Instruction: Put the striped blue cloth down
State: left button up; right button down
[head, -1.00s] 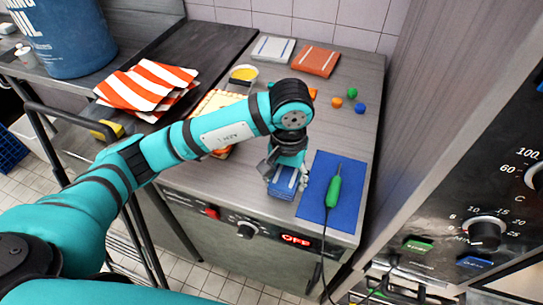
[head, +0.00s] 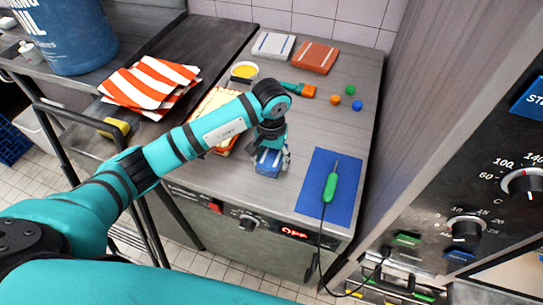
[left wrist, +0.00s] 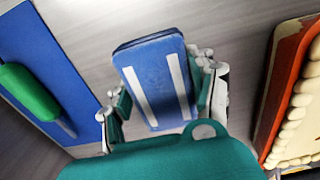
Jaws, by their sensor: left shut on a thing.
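The striped blue cloth (head: 268,168) is a folded blue block with two white stripes, clearest in the left wrist view (left wrist: 157,82). My left gripper (head: 270,155) is shut on it; in the left wrist view its fingers (left wrist: 162,95) press on both sides of the cloth. It is over the grey counter (head: 290,130), left of the blue mat. I cannot tell whether the cloth touches the counter. My right gripper is not in view.
The blue mat (head: 315,210) carries a green-handled corded tool (head: 330,186). A red-rimmed tray (left wrist: 275,90) is close on the gripper's other side.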

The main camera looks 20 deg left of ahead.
aim_at(271, 156)
pick_arm(q)
jog(key=shift+f+b, duration=0.25)
jog(key=shift+b, duration=0.05)
jog(key=o, duration=1.1)
jog(key=shift+r, duration=0.1)
jog(key=shift+c, duration=0.2)
jog(key=shift+o, duration=0.3)
jog(key=shift+r, duration=0.1)
jog(key=shift+r, duration=0.2)
notch_tip(271, 156, up, 11)
jog(key=b, duration=0.3)
jog(key=shift+f, duration=0.2)
jog(key=shift+r, duration=0.55)
